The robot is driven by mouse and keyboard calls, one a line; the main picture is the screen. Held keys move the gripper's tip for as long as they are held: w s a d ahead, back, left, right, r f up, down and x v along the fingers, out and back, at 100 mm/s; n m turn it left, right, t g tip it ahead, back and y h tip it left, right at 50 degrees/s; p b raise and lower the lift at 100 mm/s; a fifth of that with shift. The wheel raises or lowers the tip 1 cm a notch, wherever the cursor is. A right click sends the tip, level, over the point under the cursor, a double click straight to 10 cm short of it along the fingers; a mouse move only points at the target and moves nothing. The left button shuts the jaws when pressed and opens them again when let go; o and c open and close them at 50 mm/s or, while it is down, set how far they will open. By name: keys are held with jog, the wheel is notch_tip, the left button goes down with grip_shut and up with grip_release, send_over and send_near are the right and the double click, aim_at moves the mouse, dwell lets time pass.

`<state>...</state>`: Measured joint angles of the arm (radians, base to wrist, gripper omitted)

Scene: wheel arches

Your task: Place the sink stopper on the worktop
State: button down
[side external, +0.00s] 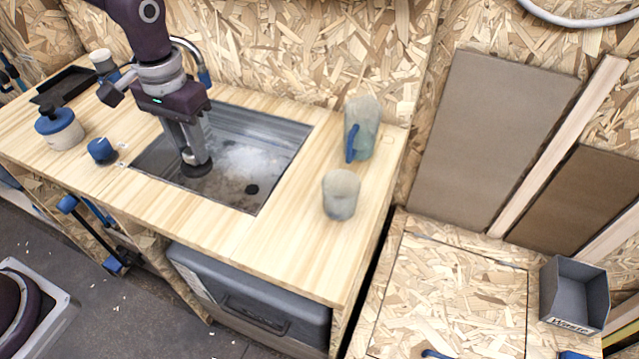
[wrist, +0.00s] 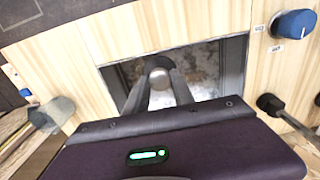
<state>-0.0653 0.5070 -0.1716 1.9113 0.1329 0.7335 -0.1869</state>
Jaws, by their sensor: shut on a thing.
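The sink stopper (side external: 196,169) is a dark round disc at the tips of my gripper (side external: 194,155), inside or just over the left part of the metal sink (side external: 270,143). My gripper points down and is shut on the stopper. In the wrist view, the two fingers (wrist: 159,92) close around a pale round knob, with the stopper's dark edge (wrist: 157,62) beyond it. The stopper's exact height above the sink floor is hard to tell. The wooden worktop (side external: 240,240) surrounds the sink.
A clear jug with a blue handle (side external: 361,128) and a cloudy cup (side external: 341,195) stand right of the sink. A blue knob (side external: 101,150), a blue-and-white jar (side external: 60,130) and a black tray (side external: 64,88) are left. The worktop's front strip is clear.

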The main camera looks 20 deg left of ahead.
jog(key=s+d+r, duration=0.2)
jog(key=d+r, duration=0.1)
jog(key=d, duration=0.7)
jog(key=s+d+r, duration=0.2)
jog(key=s+d, duration=0.1)
jog(key=d, duration=0.7)
jog(key=f, duration=0.9)
jog(key=shift+d, duration=0.2)
jog(key=shift+f, duration=0.15)
jog(key=shift+f, duration=0.1)
jog(key=c, duration=1.1)
grip_release()
notch_tip(320, 180, up, 12)
jog(key=shift+r, duration=0.15)
